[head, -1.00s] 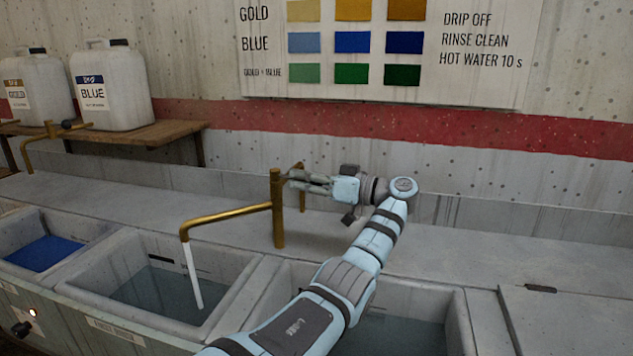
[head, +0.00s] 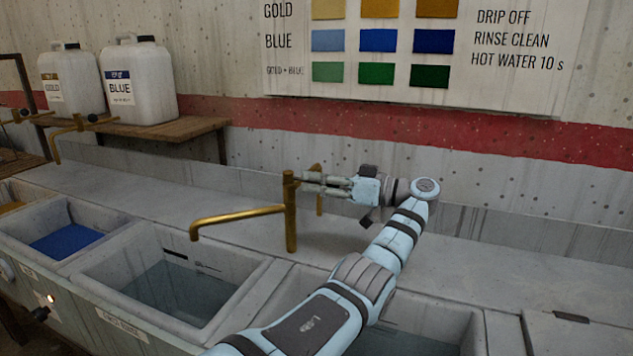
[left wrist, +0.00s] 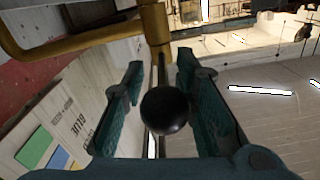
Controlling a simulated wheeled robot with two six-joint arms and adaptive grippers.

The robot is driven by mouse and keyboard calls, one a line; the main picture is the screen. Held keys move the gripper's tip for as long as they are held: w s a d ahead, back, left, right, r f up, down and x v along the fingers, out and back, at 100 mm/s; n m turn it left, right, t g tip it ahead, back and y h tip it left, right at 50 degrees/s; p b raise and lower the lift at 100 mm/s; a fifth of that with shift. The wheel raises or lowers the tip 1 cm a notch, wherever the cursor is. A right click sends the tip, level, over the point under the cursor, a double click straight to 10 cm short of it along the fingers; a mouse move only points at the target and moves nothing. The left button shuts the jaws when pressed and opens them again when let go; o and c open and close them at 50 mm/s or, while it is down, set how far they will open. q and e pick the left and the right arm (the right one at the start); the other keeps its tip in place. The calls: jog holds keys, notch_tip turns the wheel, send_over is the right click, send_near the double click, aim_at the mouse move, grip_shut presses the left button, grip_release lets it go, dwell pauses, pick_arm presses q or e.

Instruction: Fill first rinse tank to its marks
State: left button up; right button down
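The first rinse tank (head: 262,278), labelled on its front, holds grey-blue water (head: 182,292). Dark marks (head: 176,254) show on its back wall, above the water's far edge; the exact gap is hard to read. A brass tap (head: 291,225) stands behind it, its spout (head: 235,216) over the tank with no stream. My left gripper (head: 318,184) is at the top of the tap post. In the left wrist view, its fingers (left wrist: 163,95) are apart on both sides of a black ball knob (left wrist: 165,109), with gaps visible. My right gripper is out of view.
A tank with blue liquid (head: 66,242) lies left of the rinse tank; another water tank (head: 425,322) lies right, partly behind my arm. Gold (head: 72,82) and blue (head: 140,85) jugs stand on a wooden shelf (head: 165,132). A colour chart (head: 410,50) hangs on the wall.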

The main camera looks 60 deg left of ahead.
pick_arm(q)
notch_tip(320, 180, up, 10)
jog(key=shift+r, duration=0.1)
dwell(0.4)
dwell(0.5)
